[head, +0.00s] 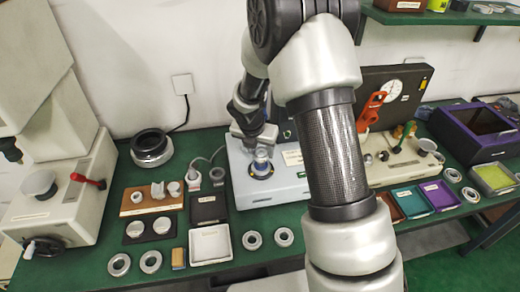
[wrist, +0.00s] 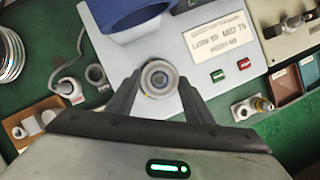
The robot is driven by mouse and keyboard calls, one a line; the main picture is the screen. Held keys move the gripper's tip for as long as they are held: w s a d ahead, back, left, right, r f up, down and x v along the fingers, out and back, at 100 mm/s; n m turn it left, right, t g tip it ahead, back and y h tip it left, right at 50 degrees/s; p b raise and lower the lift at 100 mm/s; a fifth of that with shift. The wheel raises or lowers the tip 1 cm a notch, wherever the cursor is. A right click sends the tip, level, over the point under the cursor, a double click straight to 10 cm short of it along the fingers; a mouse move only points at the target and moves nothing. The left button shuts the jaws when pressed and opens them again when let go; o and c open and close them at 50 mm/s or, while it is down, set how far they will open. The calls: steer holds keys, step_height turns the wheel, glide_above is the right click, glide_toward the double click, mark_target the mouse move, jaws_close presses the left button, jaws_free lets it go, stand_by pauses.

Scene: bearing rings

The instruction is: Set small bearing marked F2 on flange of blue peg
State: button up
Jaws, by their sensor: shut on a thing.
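My gripper (wrist: 160,88) is shut on a small bearing (wrist: 159,76), a grey ring seen from above between the fingertips in the wrist view. I cannot read a mark on it. In the head view my gripper (head: 262,138) is just above the blue peg (head: 261,164), which stands on a pale blue machine (head: 285,190) with a dark ring around its foot. The bearing is not clearly visible in the head view.
Several loose rings lie on the green table, such as one at the front (head: 252,240). A wooden block with parts (head: 152,208) and a white tray (head: 210,258) stand left of the machine. A dark ring stack (head: 152,158) is further left. Coloured trays (head: 440,208) are at right.

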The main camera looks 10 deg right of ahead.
mark_target(260, 158)
steer(key=shift+f+b, duration=1.35)
steer(key=shift+f, duration=0.55)
steer(key=o, duration=1.3)
steer(key=p+v, duration=0.1)
steer(key=v, duration=1.6)
steer(key=shift+r+p, duration=0.2)
steer(key=shift+p, duration=0.15)
